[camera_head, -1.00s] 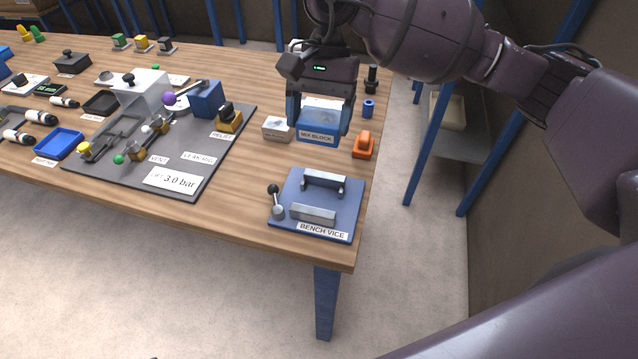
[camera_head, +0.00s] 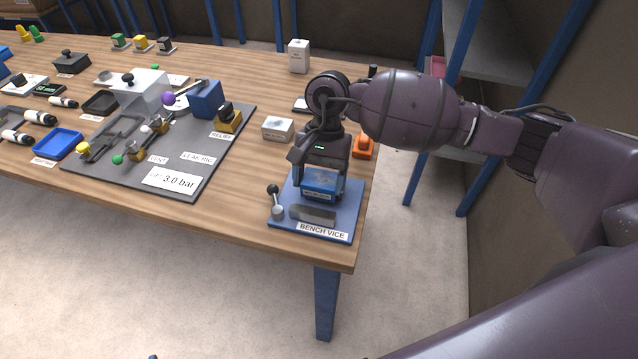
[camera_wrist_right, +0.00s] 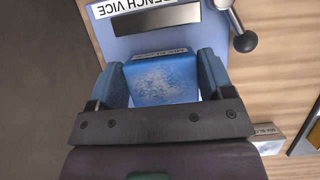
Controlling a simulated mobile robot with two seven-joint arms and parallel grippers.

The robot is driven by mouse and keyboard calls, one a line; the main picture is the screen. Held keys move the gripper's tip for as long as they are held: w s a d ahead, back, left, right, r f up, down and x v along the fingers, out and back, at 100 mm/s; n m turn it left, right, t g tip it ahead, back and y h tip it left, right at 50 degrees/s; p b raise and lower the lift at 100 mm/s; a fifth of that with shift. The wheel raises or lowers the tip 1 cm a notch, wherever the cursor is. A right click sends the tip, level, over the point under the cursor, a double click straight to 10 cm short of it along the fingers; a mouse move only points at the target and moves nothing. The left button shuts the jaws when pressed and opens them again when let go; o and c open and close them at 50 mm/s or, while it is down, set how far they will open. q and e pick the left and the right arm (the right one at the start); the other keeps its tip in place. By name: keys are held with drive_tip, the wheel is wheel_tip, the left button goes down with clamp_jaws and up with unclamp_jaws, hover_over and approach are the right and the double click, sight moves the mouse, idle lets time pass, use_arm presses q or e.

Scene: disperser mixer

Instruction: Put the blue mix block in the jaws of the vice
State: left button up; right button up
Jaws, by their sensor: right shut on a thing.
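The blue mix block (camera_head: 320,182) is between the fingers of my right gripper (camera_head: 320,190), which is shut on it. In the right wrist view the block (camera_wrist_right: 163,80) shows a worn, whitish top face, with the gripper fingers (camera_wrist_right: 163,84) on both sides. The gripper and block are over the bench vice (camera_head: 348,215), a blue plate with grey jaws. The front jaw (camera_head: 312,215) shows just in front of the block; the rear jaw is hidden behind gripper and block. I cannot tell whether the block touches the vice. My left gripper is not in view.
The vice's lever handle (camera_head: 276,200) stands at its left. An orange piece (camera_head: 363,147) and a small grey labelled block (camera_head: 278,129) lie behind the vice. The leak rig board (camera_head: 190,160) is further left. The table's front edge is close to the vice.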

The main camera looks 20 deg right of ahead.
drive_tip(key=shift+f, duration=0.95)
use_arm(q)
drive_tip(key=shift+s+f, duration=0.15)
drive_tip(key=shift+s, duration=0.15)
use_arm(e)
drive_tip(key=shift+f, duration=0.1)
drive_tip(key=o, duration=1.2)
drive_tip(key=shift+o, duration=0.2)
drive_tip(key=shift+r, duration=0.25)
use_arm(q)
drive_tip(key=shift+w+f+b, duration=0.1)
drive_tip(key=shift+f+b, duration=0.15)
drive_tip(key=shift+b, duration=0.15)
use_arm(e)
drive_tip(key=v, duration=1.1)
drive_tip(key=shift+w+r, duration=0.15)
drive_tip(key=shift+r, duration=0.25)
